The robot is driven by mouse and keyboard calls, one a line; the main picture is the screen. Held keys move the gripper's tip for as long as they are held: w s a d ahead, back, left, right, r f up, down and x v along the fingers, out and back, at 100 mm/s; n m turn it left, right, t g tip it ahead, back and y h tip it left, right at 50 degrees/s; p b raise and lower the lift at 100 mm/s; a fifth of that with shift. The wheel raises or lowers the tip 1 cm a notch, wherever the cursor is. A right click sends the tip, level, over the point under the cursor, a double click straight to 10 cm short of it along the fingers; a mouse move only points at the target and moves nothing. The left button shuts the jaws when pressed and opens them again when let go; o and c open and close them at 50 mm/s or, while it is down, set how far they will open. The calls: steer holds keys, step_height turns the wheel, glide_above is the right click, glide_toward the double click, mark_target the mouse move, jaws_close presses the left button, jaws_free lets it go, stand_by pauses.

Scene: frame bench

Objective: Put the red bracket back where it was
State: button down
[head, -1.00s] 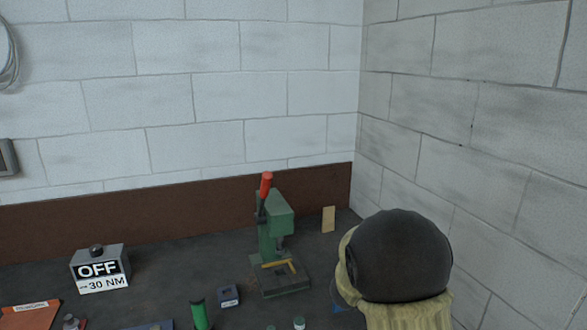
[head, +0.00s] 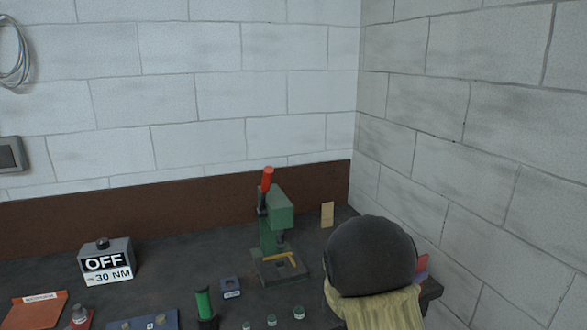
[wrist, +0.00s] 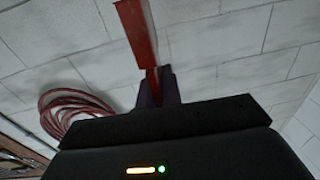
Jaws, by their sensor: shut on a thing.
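In the wrist view my gripper (wrist: 157,90) is shut on the red bracket (wrist: 136,32). The bracket extends up and away from the dark fingers, with the wall behind it. In the head view a small red piece (head: 422,265) shows just right of my arm's dark rounded link. It looks like part of the held bracket, but most of it is hidden. My gripper's fingers are hidden in the head view.
A green press (head: 280,225) with a red handle stands at the bench's back. A box reading OFF and 30 NM (head: 105,262) and an orange tray (head: 38,310) are left. A blue block (head: 230,287) and green-topped items stand in front. Walls close the back and right.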

steer(key=w+a+f+n+t+y, duration=0.1)
steer(key=a+f+n+t+y, duration=0.25)
steer(key=f, duration=0.65)
steer(key=a+f+n+t+y, duration=0.3)
steer(key=a+f+t, duration=0.15)
steer(key=f, duration=0.55)
steer(key=s+a+f+n+t+y, duration=0.1)
steer(key=s+a+f+n+y, duration=0.1)
steer(key=f+y, duration=0.3)
steer(key=s+a+f+n+t+y, duration=0.1)
steer(key=s+a+f+n+y, duration=0.2)
steer(key=f, duration=0.8)
steer(key=shift+s+n+t+y, duration=0.3)
steer(key=shift+s+n+y, duration=0.55)
steer(key=shift+s+y, duration=0.15)
steer(key=shift+r, duration=0.1)
steer(key=w+r, duration=0.4)
steer(key=r, duration=0.1)
steer(key=shift+w+r, duration=0.15)
steer(key=shift+r, duration=0.05)
steer(key=shift+f, duration=0.1)
